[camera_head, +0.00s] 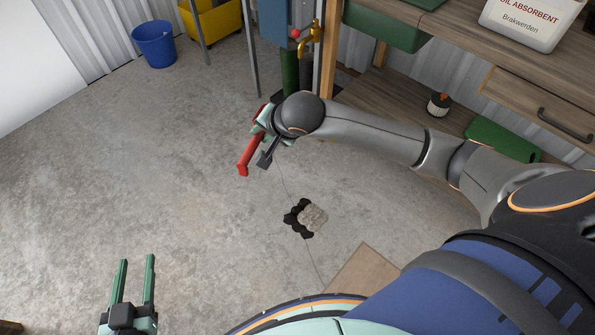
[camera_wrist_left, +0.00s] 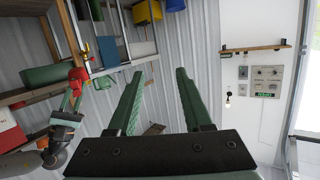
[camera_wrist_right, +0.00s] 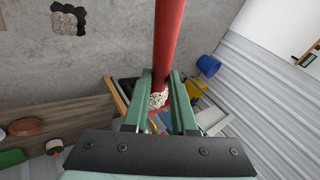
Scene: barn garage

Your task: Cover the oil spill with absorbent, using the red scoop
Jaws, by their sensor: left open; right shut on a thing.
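The dark oil spill (camera_head: 292,220) lies on the concrete floor. Pale granular absorbent (camera_head: 313,217) covers its right part, and dark patches show at the left, top and bottom. The spill also shows in the right wrist view (camera_wrist_right: 68,20). My right gripper (camera_head: 263,136) is shut on the red scoop (camera_head: 250,156), up and left of the spill. In the right wrist view, the scoop's handle (camera_wrist_right: 168,40) runs up from the fingers, and speckled pale granules (camera_wrist_right: 158,99) show between them. The white absorbent tub (camera_head: 525,22) stands on the workbench. My left gripper (camera_head: 136,260) is open and empty.
The wooden workbench (camera_head: 445,25) with a lower shelf stands at the upper right. A blue bucket (camera_head: 154,45) and yellow mop bucket (camera_head: 215,20) stand by the back wall. A wooden board (camera_head: 362,272) lies near the spill.

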